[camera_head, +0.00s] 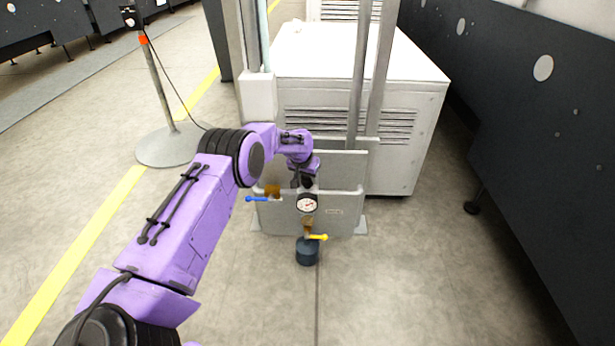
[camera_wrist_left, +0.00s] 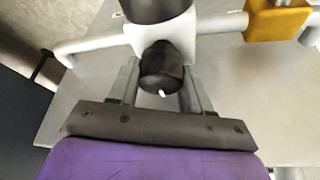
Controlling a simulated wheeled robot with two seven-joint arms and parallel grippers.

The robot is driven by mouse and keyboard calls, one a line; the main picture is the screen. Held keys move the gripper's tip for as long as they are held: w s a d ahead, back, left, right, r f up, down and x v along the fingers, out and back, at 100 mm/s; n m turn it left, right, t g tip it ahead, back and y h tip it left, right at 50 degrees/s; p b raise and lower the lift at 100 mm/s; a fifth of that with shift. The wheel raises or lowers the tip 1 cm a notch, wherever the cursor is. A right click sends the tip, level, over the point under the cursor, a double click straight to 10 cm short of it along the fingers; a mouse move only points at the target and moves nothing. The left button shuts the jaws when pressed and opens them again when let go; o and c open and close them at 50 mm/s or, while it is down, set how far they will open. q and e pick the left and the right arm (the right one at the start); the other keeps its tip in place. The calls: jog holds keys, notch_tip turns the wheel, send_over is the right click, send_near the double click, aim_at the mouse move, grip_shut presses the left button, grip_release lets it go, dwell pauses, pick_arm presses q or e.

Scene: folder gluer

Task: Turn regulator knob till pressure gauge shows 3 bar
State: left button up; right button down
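The pressure gauge (camera_head: 307,203) has a round white dial with a dark rim and faces me in the head view. Its needle is too small to read. The dark round regulator knob (camera_wrist_left: 161,68) with a small white mark shows in the left wrist view, below a pale regulator body (camera_wrist_left: 162,34). My left gripper (camera_head: 305,181) is just above and behind the gauge. In the left wrist view its two fingers (camera_wrist_left: 161,78) lie on both sides of the knob, with no clear gap, and seem shut on it. My right gripper is not in view.
A blue-handled valve (camera_head: 260,199) is left of the gauge, and a yellow-handled valve (camera_head: 318,237) is below it, above a dark cylinder (camera_head: 307,252). A grey panel (camera_head: 345,210) and white cabinet (camera_head: 360,55) stand behind. A stand (camera_head: 170,146) is at left.

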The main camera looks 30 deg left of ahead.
pick_arm(q)
jog(key=shift+n, duration=0.3)
jog(key=shift+r+n+y+p, duration=0.1)
jog(key=shift+n+y+p, duration=0.3)
jog(key=shift+n+p, duration=0.1)
jog(key=n, duration=0.2)
jog(key=shift+n+y, duration=0.3)
jog(key=shift+y, duration=0.1)
jog(key=n+b, duration=0.1)
jog(key=n+g+y+b, duration=0.1)
jog(key=n, duration=0.1)
jog(key=shift+f, duration=0.25)
jog(key=shift+r+n+g+y+b, duration=0.1)
jog(key=shift+n+g+y+b, duration=0.35)
jog(key=shift+n+b, duration=0.8)
jog(key=shift+n, duration=0.35)
jog(key=shift+r, duration=0.1)
jog(key=o, duration=0.8)
jog(key=shift+c, duration=0.2)
